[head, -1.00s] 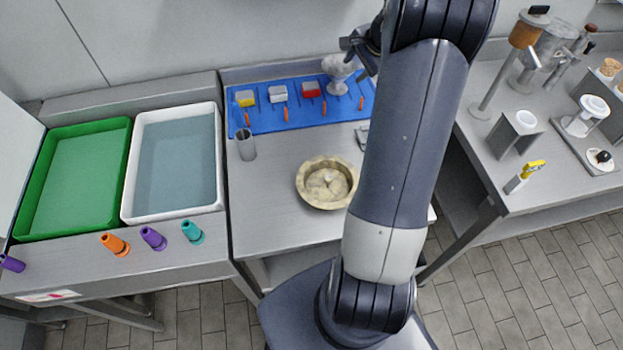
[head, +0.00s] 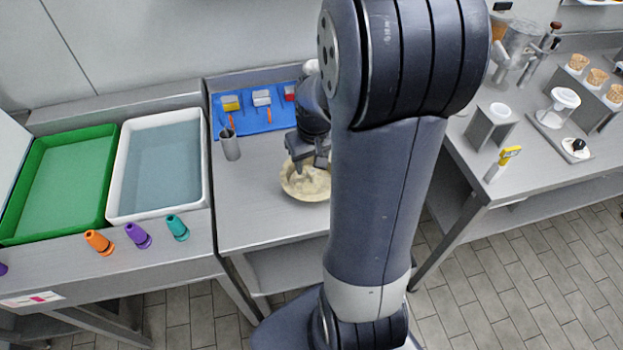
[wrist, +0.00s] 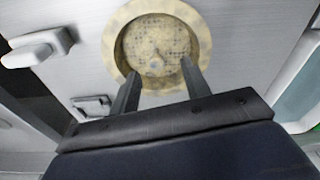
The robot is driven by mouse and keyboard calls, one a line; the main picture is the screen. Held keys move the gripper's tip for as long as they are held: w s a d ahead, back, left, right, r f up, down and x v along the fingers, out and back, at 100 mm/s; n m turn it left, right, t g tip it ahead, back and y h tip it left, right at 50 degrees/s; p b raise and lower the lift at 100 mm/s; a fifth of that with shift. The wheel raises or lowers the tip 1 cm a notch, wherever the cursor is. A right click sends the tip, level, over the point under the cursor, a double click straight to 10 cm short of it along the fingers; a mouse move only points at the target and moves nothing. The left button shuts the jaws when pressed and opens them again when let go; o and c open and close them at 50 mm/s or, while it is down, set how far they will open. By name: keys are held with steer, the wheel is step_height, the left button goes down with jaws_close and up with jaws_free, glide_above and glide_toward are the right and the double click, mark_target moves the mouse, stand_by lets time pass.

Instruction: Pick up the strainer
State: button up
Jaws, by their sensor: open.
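The strainer (head: 300,191), a round cream-coloured bowl, sits on the middle grey table in the head view. Its perforated floor and small central knob show in the wrist view (wrist: 157,35). My gripper (head: 310,166) is open and reaches down over the strainer. In the wrist view both fingers (wrist: 160,71) are apart, with their tips over the lower part of the bowl and nothing between them except the view of its floor. I cannot tell whether the fingers touch it. My arm hides the table to the right of the strainer in the head view.
A metal cup (head: 230,145) stands left of the strainer, beside a blue mat (head: 247,123) with small blocks. A green tray (head: 108,150) and a white tray (head: 207,150) lie left. A white object (wrist: 40,47) shows in the wrist view. The table's front is clear.

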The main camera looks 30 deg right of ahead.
mark_target(311, 171)
steer(key=shift+w+d+f+p, duration=0.1)
steer(key=shift+w+f+p, duration=0.05)
steer(key=shift+f, duration=0.75)
steer(key=shift+w+d+f+p, duration=0.1)
steer(key=shift+w+f+p, duration=0.1)
steer(key=shift+f, duration=0.7)
steer(key=shift+w+d+f+p, duration=0.1)
steer(key=shift+w+f, duration=0.05)
steer(key=shift+f, duration=0.75)
steer(key=shift+c, duration=0.5)
jaws_close()
